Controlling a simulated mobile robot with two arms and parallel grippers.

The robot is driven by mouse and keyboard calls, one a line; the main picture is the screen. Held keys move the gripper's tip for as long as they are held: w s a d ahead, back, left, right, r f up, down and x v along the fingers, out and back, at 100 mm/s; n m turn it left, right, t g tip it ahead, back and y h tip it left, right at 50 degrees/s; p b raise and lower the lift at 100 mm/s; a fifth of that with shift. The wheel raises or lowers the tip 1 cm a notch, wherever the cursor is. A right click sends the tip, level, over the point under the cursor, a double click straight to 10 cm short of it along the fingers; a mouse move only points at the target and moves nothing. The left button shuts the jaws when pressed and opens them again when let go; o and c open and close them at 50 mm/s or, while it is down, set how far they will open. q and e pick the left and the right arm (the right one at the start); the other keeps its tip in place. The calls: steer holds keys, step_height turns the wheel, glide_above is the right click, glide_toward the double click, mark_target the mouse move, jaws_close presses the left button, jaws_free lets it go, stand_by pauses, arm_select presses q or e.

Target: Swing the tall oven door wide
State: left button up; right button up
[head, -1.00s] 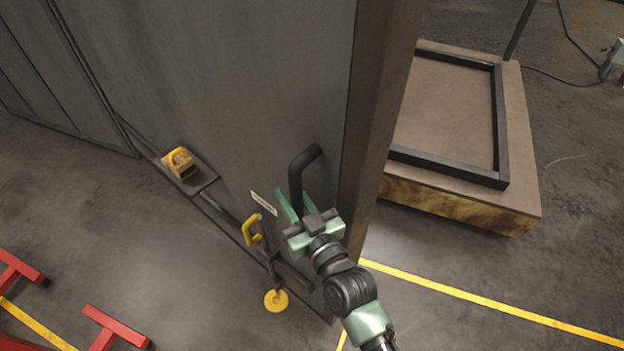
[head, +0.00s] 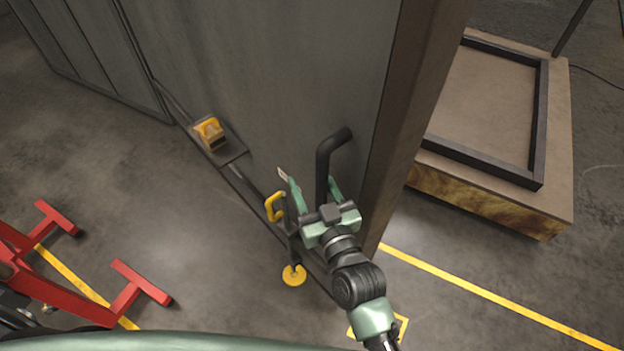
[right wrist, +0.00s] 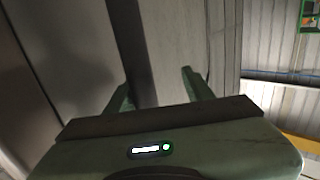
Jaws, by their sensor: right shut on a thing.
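The tall oven door (head: 270,70) is a grey panel with a thick brown edge (head: 410,110), standing upright across the middle of the head view. A black bar handle (head: 323,165) sticks out near its right edge. My right gripper (head: 309,182) is shut on this handle, with one green finger on each side of it. In the right wrist view the handle is the dark bar (right wrist: 130,45) running up between the fingers. My left gripper is not in view.
The door bears a yellow latch handle (head: 274,206) and a ledge with a yellow-topped block (head: 210,133). A yellow disc (head: 293,275) sits below. Red stand legs (head: 140,285) are at lower left. A low platform with a black frame (head: 540,130) stands right. Floor between is clear.

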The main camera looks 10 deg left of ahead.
steer(key=shift+r, duration=0.4)
stand_by(0.3)
steer(key=b+v, duration=0.2)
steer(key=v, duration=0.5)
steer(key=shift+s+d+f, duration=0.2)
steer(key=shift+s, duration=0.15)
